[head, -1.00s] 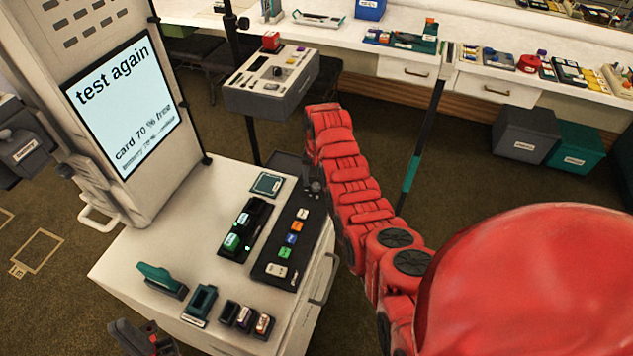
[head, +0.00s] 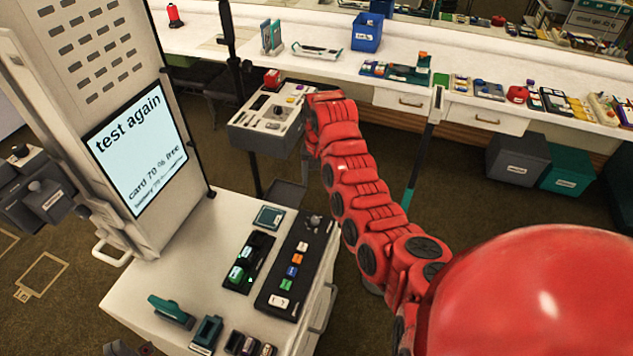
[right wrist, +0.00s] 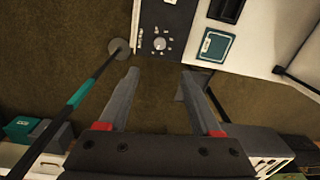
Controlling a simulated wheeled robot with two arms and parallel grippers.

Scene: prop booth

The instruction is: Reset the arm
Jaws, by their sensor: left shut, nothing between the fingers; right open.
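My right arm (head: 350,185) is red and reaches forward from the lower right in the head view. Its far end is beside the grey control box on a stand. In the right wrist view my right gripper (right wrist: 160,73) is open and empty, with its two grey fingers spread over the brown floor. In the head view that gripper is mostly hidden behind the arm's end. My left gripper (head: 122,348) is shut and empty; only a dark bit of it shows at the bottom left edge, beside the white cart.
The white cart (head: 140,295) carries a screen (head: 140,150) reading "test again", a black button panel (head: 290,275) and small holders. The grey control box (head: 270,125) stands behind. A dark and teal pole (head: 425,150) rises right of my arm. A long white counter (head: 330,60) runs behind.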

